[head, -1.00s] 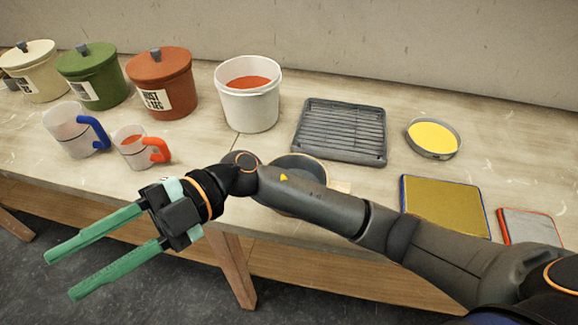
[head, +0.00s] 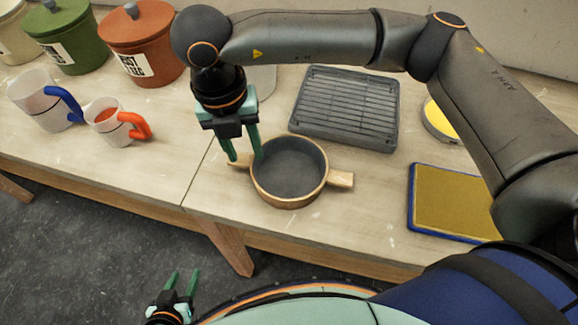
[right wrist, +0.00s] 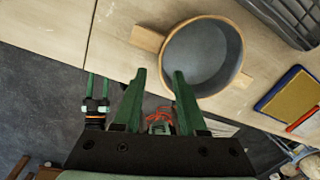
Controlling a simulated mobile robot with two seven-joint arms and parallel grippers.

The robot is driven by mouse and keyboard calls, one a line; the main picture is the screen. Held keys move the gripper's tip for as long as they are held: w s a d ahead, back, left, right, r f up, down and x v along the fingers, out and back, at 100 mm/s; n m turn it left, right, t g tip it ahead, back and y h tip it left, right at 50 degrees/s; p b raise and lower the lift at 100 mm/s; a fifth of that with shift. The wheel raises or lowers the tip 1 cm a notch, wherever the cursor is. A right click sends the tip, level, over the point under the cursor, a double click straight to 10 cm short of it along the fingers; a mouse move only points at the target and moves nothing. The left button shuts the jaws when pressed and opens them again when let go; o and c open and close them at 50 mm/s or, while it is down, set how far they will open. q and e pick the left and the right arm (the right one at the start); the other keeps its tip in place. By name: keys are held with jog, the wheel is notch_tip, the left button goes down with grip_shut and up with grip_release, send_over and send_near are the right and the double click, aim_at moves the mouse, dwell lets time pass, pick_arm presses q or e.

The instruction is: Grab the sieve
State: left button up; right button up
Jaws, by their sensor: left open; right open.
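The sieve (head: 289,195) is a round pan with a wooden rim, a dark grey inside and two short wooden handles, lying on the table; it also shows in the right wrist view (right wrist: 205,60). My right gripper (head: 245,158) is open, pointing down at the sieve's left handle. In the right wrist view the open fingers (right wrist: 159,77) are empty, and that handle (right wrist: 147,38) lies beyond their tips. I cannot tell whether they touch it. My left gripper (head: 181,284) is open and empty, low in front of the table.
A black grill tray (head: 345,105) stands just behind the sieve. A yellow panel with a blue edge (head: 455,205) lies to the right. Two cups with blue (head: 40,100) and orange (head: 107,125) handles and lidded pots stand at the left. A white bucket (head: 262,82) is partly hidden behind my right arm.

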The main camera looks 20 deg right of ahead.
aim_at(253, 170)
jog(key=f, duration=0.2)
jog(key=f+p, duration=0.1)
jog(key=f, duration=0.2)
jog(key=d+f, duration=0.1)
jog(key=f, duration=0.2)
jog(key=shift+s, duration=0.25)
grip_shut()
dwell(1.1)
